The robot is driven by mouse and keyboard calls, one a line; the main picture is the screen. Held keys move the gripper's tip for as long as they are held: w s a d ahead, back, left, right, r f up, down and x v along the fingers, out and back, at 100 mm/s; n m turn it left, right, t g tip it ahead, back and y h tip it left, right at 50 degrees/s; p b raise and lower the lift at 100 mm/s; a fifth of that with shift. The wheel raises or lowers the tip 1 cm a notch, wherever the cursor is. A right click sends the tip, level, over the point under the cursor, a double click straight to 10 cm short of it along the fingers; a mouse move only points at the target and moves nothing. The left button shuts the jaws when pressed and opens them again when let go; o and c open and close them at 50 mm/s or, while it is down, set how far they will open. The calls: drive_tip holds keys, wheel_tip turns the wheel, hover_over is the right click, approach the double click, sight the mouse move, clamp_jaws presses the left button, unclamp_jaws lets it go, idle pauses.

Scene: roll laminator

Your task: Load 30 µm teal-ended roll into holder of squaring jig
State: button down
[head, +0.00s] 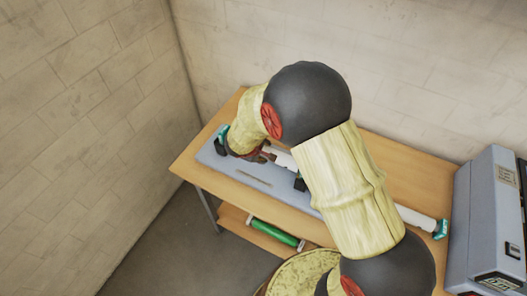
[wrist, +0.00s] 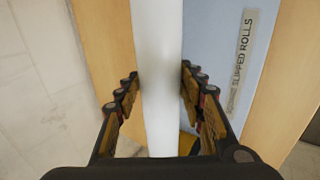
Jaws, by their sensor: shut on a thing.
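A white roll (wrist: 162,70) runs between the fingers of my gripper (wrist: 160,85) in the wrist view, and the gripper is shut on it. In the head view my gripper (head: 254,155) is low over the left part of the table, and a white length of roll (head: 282,158) shows beside it. A teal end (head: 222,133) shows at the left and another teal end (head: 440,229) at the right; my arm hides the stretch between. The pale blue squaring jig (head: 232,167) lies on the table under the gripper, with a dark post (head: 300,183). Whether the roll touches the holder is unclear.
The jig bears a label (wrist: 240,62) about slipped rolls. A grey laminator (head: 485,215) stands at the right of the wooden table (head: 405,158). A green roll (head: 274,234) lies on the lower shelf. Brick walls close off the left and back.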

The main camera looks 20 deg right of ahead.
drive_tip(key=shift+f+b, duration=0.3)
drive_tip(key=shift+b, duration=0.15)
drive_tip(key=c, duration=1.1)
unclamp_jaws()
